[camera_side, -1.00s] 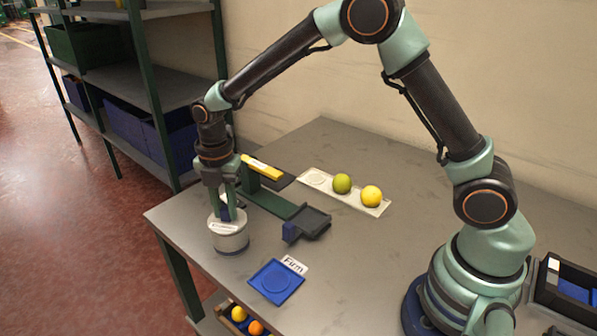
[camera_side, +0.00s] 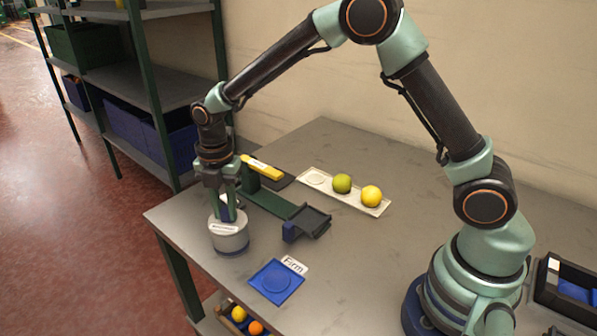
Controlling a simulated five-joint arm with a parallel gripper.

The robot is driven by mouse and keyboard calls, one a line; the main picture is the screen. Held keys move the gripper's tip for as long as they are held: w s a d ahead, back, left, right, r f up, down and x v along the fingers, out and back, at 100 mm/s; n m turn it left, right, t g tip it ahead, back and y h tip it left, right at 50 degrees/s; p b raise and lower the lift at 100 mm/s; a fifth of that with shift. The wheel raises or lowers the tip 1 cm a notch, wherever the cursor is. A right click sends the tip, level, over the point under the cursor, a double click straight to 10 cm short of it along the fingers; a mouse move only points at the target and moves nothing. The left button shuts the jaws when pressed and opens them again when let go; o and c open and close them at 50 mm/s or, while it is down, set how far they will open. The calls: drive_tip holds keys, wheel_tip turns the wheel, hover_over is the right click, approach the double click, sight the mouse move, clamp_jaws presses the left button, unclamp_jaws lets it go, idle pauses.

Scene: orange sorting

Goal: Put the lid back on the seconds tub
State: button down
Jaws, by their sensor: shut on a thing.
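The seconds tub (camera_side: 229,240) is a round grey-white tub with a dark base. It stands upright near the left edge of the table.
A blue square tray (camera_side: 276,282) with a "Firm" card (camera_side: 294,265) lies in front. A green stand with a yellow bar (camera_side: 262,167) and a dark tray (camera_side: 309,221) is behind the tub. A white tray (camera_side: 317,182) holds a green fruit (camera_side: 342,183) and a yellow fruit (camera_side: 371,196).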

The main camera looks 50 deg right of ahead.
idle(0.3)
drive_tip(key=shift+c, duration=0.7)
unclamp_jaws()
drive_tip(key=shift+r, duration=3.5)
